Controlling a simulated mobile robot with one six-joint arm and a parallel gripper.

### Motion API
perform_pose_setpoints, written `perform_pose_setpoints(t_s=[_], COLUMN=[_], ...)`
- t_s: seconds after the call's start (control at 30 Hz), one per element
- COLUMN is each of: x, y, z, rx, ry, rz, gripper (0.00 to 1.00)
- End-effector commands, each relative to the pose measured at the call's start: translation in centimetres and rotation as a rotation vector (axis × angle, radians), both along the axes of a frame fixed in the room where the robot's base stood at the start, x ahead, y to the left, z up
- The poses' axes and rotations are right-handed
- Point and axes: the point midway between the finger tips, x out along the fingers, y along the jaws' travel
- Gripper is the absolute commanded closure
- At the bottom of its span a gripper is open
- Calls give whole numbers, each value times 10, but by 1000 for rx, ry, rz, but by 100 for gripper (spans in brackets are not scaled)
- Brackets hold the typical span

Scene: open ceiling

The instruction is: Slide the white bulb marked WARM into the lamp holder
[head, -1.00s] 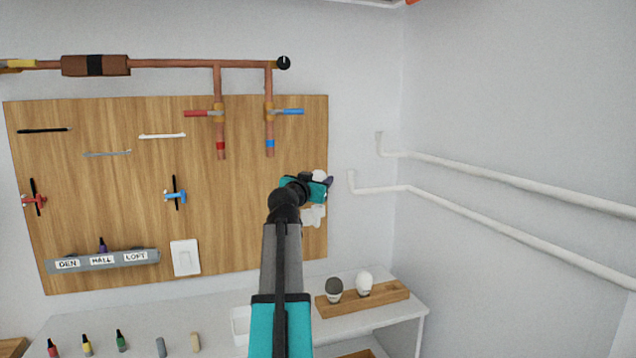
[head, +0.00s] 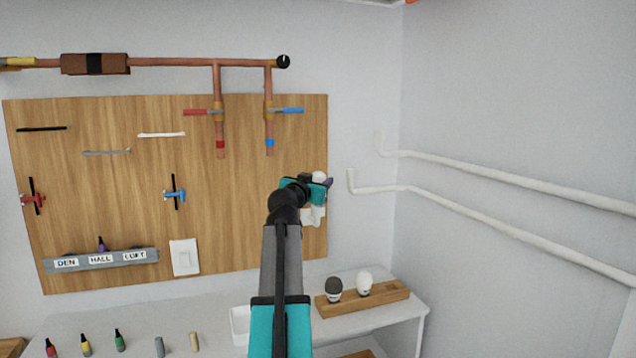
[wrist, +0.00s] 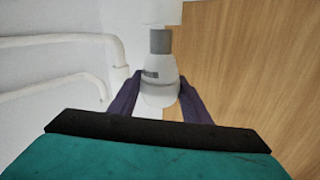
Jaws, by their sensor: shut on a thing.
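My gripper (head: 325,186) is raised in front of the right edge of the wooden board. Its purple fingers (wrist: 157,98) are shut on a white bulb (wrist: 158,92), which also shows in the head view (head: 319,176). A small dark mark is on the bulb's side, too small to read. The bulb's grey cap (wrist: 160,41) points at the white lamp holder (wrist: 155,12), which shows below my gripper in the head view (head: 315,217). The cap lies right at the holder's edge; I cannot tell whether it touches or has entered.
A wooden tray (head: 387,301) on the white table holds a dark bulb (head: 334,287) and another white bulb (head: 365,283). White pipes (head: 500,178) run along the right wall. A white switch plate (head: 185,257) sits on the board (head: 240,225).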

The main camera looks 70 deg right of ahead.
Motion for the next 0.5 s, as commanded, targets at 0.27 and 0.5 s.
perform_pose_setpoints(t_s=[0.27,0.5], x=[0,0], y=[0,0], z=[-5,-8], rx=[0,0], ry=[0,0], rz=[0,0], gripper=[79,79])
